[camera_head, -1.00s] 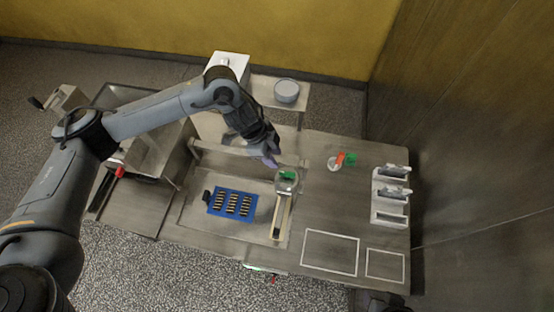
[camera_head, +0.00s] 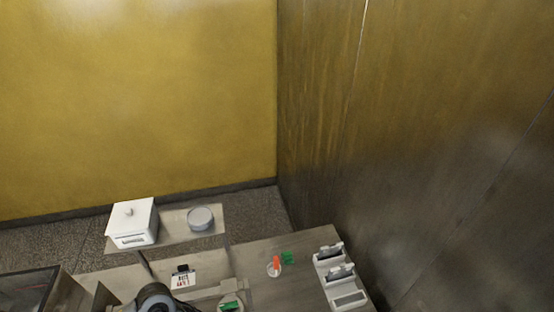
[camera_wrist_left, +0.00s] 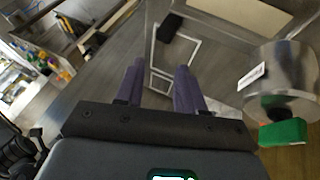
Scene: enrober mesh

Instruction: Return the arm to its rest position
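My left arm (camera_head: 156,298) shows only as a dark rounded joint at the bottom edge of the head view; its gripper is out of that view. In the left wrist view my left gripper (camera_wrist_left: 157,82) has two purple fingers spread apart with nothing between them. Beyond the fingers is a grey surface with a white outlined frame (camera_wrist_left: 165,58). A shiny metal cylinder (camera_wrist_left: 285,75) with a white label and a green block (camera_wrist_left: 283,132) lie to the right of the fingers, apart from them. My right gripper is in neither view.
A white lidded box (camera_head: 132,222) and a grey round container (camera_head: 200,218) stand on a back shelf. A metal wall (camera_head: 420,150) rises at right.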

